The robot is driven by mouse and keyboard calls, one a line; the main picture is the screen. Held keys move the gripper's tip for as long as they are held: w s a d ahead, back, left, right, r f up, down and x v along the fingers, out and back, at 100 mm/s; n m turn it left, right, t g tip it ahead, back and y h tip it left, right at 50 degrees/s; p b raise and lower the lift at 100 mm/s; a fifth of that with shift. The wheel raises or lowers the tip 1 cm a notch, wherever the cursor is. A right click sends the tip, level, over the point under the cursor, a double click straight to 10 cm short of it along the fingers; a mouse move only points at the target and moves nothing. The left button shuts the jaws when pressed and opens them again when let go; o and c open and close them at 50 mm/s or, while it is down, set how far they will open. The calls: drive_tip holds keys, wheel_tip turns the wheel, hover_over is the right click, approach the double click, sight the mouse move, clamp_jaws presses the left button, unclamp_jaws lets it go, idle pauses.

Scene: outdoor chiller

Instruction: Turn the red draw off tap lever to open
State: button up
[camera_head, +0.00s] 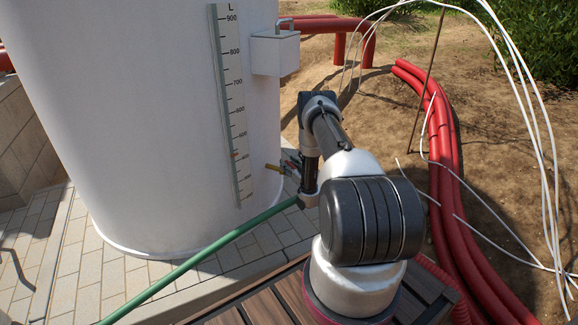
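The draw off tap is a small brass fitting (272,168) low on the right side of the white tank (150,120). A small red piece that looks like its lever (291,163) shows just right of the brass, close to my arm's wrist. My gripper (294,173) is at the tap, small and partly hidden by my wrist. I cannot tell whether its fingers touch the lever or how far apart they are. The lever's exact angle is also too small to make out.
A green hose (205,252) runs from near the tap to the lower left. A level scale (232,110) and a white box (275,52) are on the tank. Red pipes (445,170) and loose white wires (540,150) lie at right. Paving surrounds the tank.

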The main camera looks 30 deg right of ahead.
drive_tip(key=s, duration=1.2)
